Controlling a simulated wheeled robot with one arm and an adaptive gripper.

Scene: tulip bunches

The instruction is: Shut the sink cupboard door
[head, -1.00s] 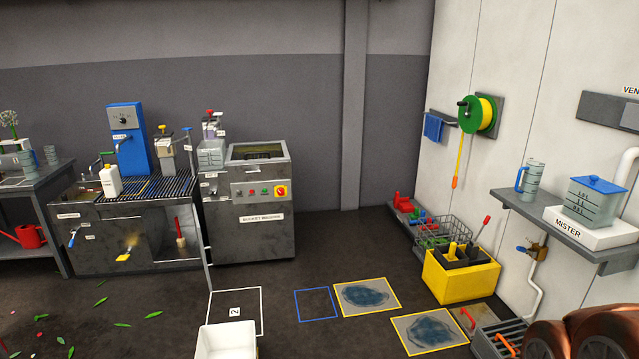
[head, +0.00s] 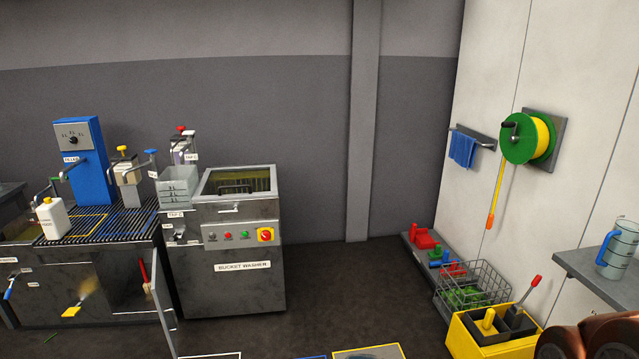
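The sink cupboard is the dark metal unit (head: 45,277) at the left, under the black slatted drainer (head: 110,222). Its door (head: 163,303) stands open, swung out from the front and seen nearly edge-on, beside the bucket washer. A red-handled tool (head: 144,275) shows in the dark opening to the left of the door. The door's lower end is close to the bottom edge of the view. My gripper is not in view, so its state does not show.
The bucket washer (head: 235,285) stands right of the open door. Dark floor (head: 345,290) is clear in the middle. A yellow caddy (head: 470,345), a wire basket (head: 480,285) and a wall shelf (head: 590,272) are at the right. Floor markings lie at the bottom.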

